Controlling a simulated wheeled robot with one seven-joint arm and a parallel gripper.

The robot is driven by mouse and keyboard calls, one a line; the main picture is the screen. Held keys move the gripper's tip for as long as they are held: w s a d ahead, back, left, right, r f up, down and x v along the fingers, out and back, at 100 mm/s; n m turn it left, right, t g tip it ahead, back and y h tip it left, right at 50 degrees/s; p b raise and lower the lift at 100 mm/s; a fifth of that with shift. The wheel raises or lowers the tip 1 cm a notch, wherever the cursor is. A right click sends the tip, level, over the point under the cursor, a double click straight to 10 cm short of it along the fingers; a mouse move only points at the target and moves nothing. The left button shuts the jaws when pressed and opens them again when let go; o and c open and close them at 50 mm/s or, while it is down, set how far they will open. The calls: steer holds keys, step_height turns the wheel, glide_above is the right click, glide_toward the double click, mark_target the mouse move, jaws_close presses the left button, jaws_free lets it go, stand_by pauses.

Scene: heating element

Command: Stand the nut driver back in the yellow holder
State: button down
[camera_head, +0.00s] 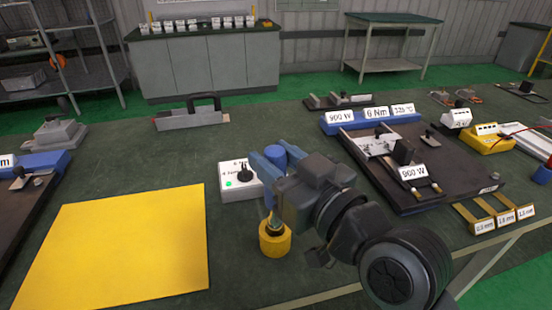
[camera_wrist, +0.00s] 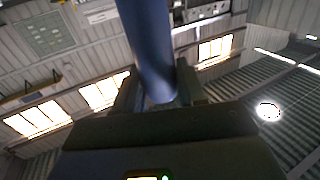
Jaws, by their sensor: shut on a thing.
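The nut driver's blue handle (camera_head: 291,151) is between the fingers of my gripper (camera_head: 277,168), which is shut on it. In the wrist view the blue handle (camera_wrist: 148,45) runs from the top edge down between the dark fingers (camera_wrist: 160,92). The yellow holder (camera_head: 275,244) is a small round cup near the table's front edge, directly below my gripper. A narrow part shows at the holder's mouth, under the gripper. The gripper hides most of the driver's shaft, so I cannot tell how deep the tip sits.
A white box with a black knob (camera_head: 240,181) stands close behind my gripper. A yellow mat (camera_head: 120,245) lies at left. A dark fixture plate (camera_head: 440,190) with a 900 W label is at right, with yellow gauge blocks (camera_head: 480,222) in front.

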steer(key=shift+f+b, duration=2.7)
steer(key=shift+f, duration=0.3)
steer(key=c, duration=0.6)
jaws_free()
steer(key=shift+o, duration=0.2)
steer(key=shift+f, duration=0.1)
steer(key=b+v, duration=0.1)
steer(key=v, duration=0.6)
steer(key=shift+s+d, duration=0.25)
steer(key=shift+s, duration=0.1)
steer(key=s+d+f+m+t+h+p, duration=0.1)
steer(key=s+d+f+m+h+p, duration=0.1)
steer(key=s+d+f+m+h, duration=0.75)
steer(key=s+d+n+h+p, duration=0.1)
steer(key=s+d, duration=0.3)
steer(key=s, duration=0.6)
steer(key=s+d+h+p, duration=0.1)
steer(key=s+d, duration=0.3)
steer(key=s, duration=0.7)
steer(key=shift+s+d+f+n, duration=0.2)
steer(key=shift+s+f+n, duration=0.05)
steer(key=shift+s+n, duration=0.1)
